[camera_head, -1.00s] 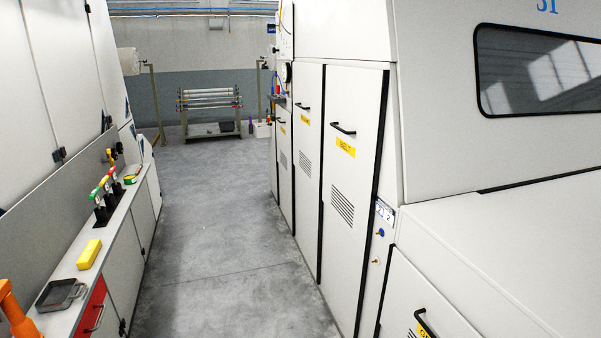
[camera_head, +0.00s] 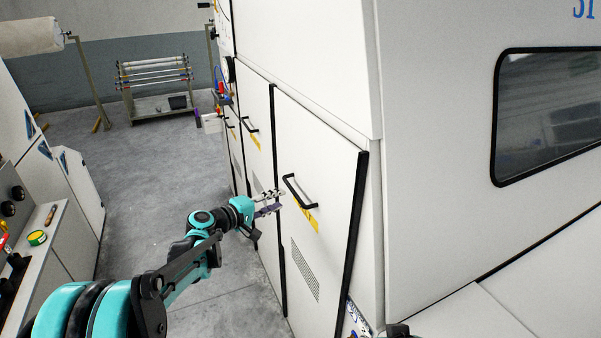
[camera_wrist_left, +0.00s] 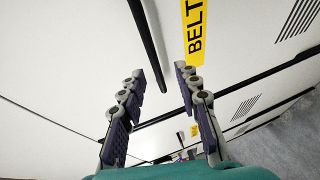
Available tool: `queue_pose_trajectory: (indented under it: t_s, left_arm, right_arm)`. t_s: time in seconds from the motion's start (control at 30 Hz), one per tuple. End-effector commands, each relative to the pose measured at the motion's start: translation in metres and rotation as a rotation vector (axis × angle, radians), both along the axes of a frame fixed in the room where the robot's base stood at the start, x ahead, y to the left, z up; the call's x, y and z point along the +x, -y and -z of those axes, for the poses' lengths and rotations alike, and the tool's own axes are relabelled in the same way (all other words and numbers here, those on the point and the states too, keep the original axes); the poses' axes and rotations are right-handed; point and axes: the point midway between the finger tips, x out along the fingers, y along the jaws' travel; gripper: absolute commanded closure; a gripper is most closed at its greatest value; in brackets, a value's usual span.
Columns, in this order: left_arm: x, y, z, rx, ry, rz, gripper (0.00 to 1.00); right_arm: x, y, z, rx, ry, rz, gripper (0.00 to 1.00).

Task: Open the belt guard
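The belt guard (camera_head: 335,185) is a tall off-white door panel on the right-hand machine and looks shut. It carries a black bar handle (camera_head: 299,191), a yellow label (camera_head: 307,214) and a slotted vent. In the left wrist view the label (camera_wrist_left: 195,32) reads BELT and the black handle (camera_wrist_left: 147,42) runs down toward the space between my fingertips. My left gripper (camera_head: 270,201) is open and empty, just left of the handle in the head view. I cannot tell whether it touches the handle. My right gripper is not in view.
Neighbouring door panels (camera_head: 257,140) with similar handles stand farther along the machine. A windowed cover (camera_head: 550,115) is at the right. A roller rack (camera_head: 155,90) stands at the back. A counter (camera_head: 35,225) lines the left side. The grey floor aisle (camera_head: 140,175) between is clear.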

Motion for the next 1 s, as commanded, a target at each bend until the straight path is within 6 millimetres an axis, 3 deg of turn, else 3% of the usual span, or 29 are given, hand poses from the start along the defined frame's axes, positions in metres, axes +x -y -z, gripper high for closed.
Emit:
queue_pose_trajectory:
  t_s: [0.17, 0.6, 0.97, 1.0]
  left_arm:
    - [0.015, 0.005, -0.002, -0.038, 0.002, -0.003, 0.67]
    - [0.059, 0.049, 0.011, -0.037, 0.002, -0.003, 0.67]
    - [0.064, 0.053, 0.012, -0.035, 0.002, -0.005, 0.67]
    - [0.064, 0.053, 0.012, -0.035, 0.002, -0.005, 0.78]
  right_arm:
    - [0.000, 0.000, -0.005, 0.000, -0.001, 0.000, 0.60]
    - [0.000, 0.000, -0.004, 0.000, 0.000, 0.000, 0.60]
    - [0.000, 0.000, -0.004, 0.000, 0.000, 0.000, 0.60]
    - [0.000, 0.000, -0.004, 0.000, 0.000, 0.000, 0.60]
